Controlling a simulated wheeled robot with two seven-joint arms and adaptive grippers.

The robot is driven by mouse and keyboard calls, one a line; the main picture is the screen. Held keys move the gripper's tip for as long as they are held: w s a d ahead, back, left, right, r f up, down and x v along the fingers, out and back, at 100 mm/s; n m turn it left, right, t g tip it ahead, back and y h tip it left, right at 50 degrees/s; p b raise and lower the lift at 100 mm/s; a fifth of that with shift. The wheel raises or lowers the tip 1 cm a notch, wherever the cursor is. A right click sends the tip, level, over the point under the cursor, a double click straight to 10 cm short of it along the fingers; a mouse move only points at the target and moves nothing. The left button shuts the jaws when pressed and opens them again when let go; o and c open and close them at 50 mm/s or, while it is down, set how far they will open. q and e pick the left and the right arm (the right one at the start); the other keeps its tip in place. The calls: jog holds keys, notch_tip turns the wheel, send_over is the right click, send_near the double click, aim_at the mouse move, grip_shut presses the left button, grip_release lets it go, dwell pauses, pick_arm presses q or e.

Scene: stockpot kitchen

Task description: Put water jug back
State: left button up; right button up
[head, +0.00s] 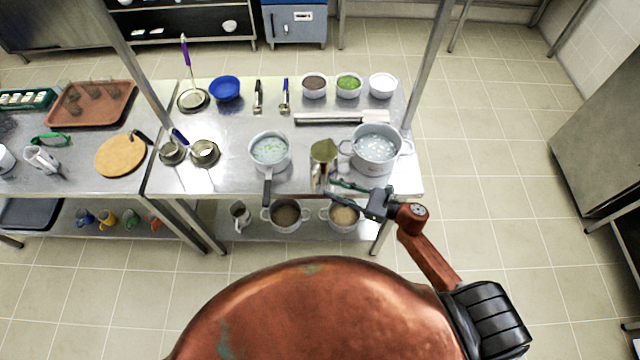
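A metal jug (323,151) with an olive-brown look inside its open top stands on the right part of the steel table, between a saucepan and a pot. My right gripper (332,190) reaches in from the right at the table's front edge, with its tips close to the jug's near side and handle. I cannot tell whether the fingers are closed on the handle or only beside it. Another metal jug (240,214) stands on the lower shelf, left of two pots. My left gripper is not in view.
A pot of pale liquid (376,146) stands right of the jug, and a saucepan (269,150) stands to its left. Three bowls (348,86) line the back. On the shelf, pots (285,214) stand close together. A table leg (382,237) is near my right arm.

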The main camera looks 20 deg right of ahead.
jog(key=shift+b+v, duration=0.3)
jog(key=shift+v, duration=2)
